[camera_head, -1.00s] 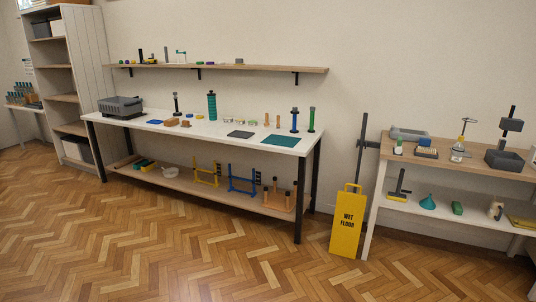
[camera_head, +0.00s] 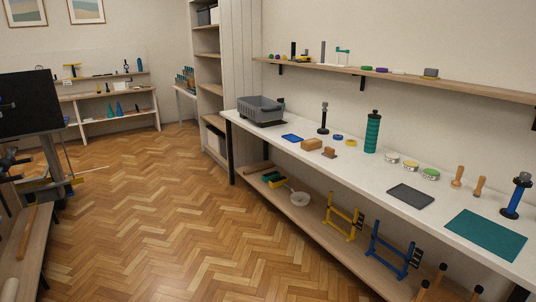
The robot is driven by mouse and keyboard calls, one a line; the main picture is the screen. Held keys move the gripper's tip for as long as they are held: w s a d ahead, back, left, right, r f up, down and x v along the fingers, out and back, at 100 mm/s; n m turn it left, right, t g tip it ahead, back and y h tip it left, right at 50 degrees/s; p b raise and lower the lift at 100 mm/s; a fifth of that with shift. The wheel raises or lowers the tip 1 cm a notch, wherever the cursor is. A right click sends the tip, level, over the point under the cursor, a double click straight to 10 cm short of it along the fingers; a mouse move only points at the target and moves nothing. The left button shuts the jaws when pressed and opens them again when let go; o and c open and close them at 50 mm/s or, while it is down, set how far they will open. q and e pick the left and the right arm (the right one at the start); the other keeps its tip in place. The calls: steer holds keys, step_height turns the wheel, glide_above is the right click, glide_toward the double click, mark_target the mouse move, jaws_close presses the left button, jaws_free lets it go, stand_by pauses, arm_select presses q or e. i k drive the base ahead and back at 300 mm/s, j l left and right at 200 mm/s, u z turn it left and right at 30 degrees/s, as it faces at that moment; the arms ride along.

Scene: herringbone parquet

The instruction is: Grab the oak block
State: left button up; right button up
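A light-brown wooden block (camera_head: 311,144) lies on the white-topped long table (camera_head: 355,170); it looks like the oak block. A smaller brown wooden piece (camera_head: 329,153) with a darker top lies just to its right and nearer the front edge. Neither of my grippers is in view.
A grey crate (camera_head: 261,111) stands at the table's left end. A dark post on a base (camera_head: 323,118) and a green bottle (camera_head: 372,132) stand behind the block. A wall shelf (camera_head: 400,82) runs above. The parquet floor (camera_head: 180,220) in front is clear.

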mark_target(313, 143)
steer(key=i+j+u, duration=0.1)
steer(key=i+u, duration=0.25)
steer(key=i, duration=1.35)
